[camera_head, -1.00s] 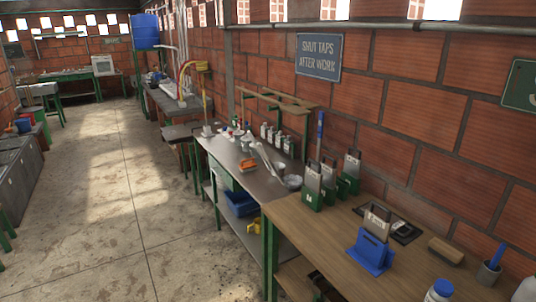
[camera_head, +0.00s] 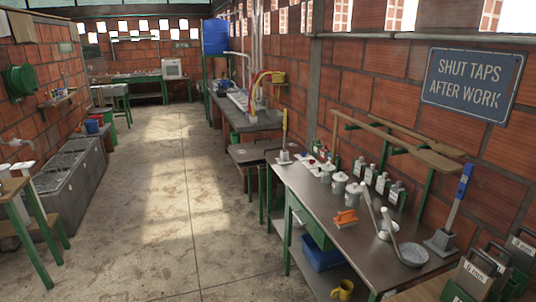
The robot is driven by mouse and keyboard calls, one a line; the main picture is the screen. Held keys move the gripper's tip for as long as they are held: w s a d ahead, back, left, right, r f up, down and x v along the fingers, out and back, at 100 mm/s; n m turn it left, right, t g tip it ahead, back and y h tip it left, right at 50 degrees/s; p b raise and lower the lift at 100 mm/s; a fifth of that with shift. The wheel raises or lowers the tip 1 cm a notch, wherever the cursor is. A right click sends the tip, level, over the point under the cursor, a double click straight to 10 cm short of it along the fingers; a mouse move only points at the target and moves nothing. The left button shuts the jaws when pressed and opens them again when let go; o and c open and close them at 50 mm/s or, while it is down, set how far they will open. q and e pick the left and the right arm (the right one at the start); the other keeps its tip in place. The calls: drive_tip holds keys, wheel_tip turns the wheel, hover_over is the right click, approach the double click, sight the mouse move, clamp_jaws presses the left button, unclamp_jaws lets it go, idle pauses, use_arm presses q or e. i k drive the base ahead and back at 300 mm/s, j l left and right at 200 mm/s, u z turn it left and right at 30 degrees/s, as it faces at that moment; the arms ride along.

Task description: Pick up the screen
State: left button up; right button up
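Grey upright plates with handles and green bases stand at the bottom right corner, on the near bench. One plate (camera_head: 475,281) is in front and another (camera_head: 518,254) is behind it, with a white label ending in "mm". They may be screens, but I cannot tell which one the task names. A round, light grey mesh-like dish (camera_head: 412,254) with a long handle lies on the metal bench (camera_head: 345,236) to their left. Neither of my grippers shows in this view.
A blue bin (camera_head: 322,254) and yellow mug (camera_head: 343,290) are below. The concrete floor (camera_head: 175,215) is clear along the aisle. Grey sinks (camera_head: 68,185) line the left.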

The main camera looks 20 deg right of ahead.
sight(525, 252)
drive_tip(key=i+z, duration=0.2)
drive_tip(key=i, duration=0.6)
drive_tip(key=i+j+z, duration=0.2)
drive_tip(key=i, duration=0.55)
drive_tip(key=i+z, duration=0.15)
drive_tip(key=z, duration=0.35)
drive_tip(key=i+z, duration=0.15)
drive_tip(key=z, duration=0.3)
drive_tip(key=i+j+z, duration=0.15)
drive_tip(key=z, duration=2.1)
